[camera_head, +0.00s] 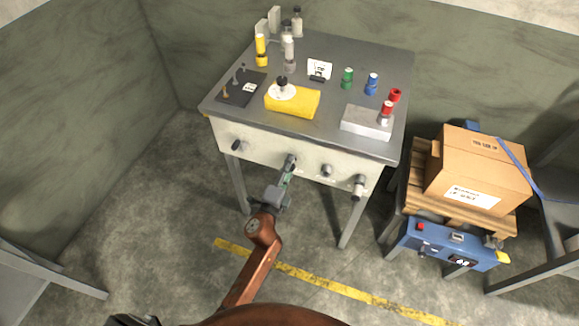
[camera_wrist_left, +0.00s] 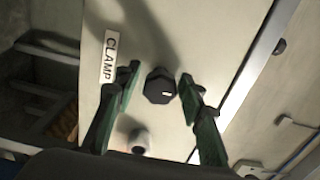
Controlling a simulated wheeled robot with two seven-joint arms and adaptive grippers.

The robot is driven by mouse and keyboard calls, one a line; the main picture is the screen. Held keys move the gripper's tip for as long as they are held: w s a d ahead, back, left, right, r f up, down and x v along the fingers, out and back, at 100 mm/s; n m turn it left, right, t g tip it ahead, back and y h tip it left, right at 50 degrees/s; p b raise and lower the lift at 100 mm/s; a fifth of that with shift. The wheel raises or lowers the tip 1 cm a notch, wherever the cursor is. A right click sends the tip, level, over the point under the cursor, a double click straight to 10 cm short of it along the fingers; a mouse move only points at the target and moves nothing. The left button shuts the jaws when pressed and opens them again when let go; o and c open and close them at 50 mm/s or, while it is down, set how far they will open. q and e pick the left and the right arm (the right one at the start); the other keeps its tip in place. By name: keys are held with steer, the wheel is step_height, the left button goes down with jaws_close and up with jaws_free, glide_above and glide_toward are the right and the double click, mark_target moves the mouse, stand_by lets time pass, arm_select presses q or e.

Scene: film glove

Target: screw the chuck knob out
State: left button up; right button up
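A dark faceted knob (camera_wrist_left: 159,86) sticks out of the pale front panel (camera_wrist_left: 205,30) in the left wrist view. A label reading CLAMP (camera_wrist_left: 109,56) is on the panel to its left; I see no label reading chuck. My left gripper (camera_wrist_left: 157,92) is open, its two green-lined fingers on either side of this knob, with a gap visible on both sides. In the head view my left gripper (camera_head: 289,172) reaches the front panel (camera_head: 258,157) and partly hides a knob (camera_head: 291,158). My right gripper is not in view.
Other knobs stand on the panel: a dark one (camera_head: 236,146), a small one (camera_head: 326,170) and a larger one (camera_head: 358,187). A carton (camera_head: 479,168) on a pallet stands at right.

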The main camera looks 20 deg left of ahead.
arm_select(q)
steer(key=shift+o, duration=0.6)
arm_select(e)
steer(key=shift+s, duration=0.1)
arm_select(q)
steer(key=s, duration=1.2)
steer(key=shift+a, duration=0.2)
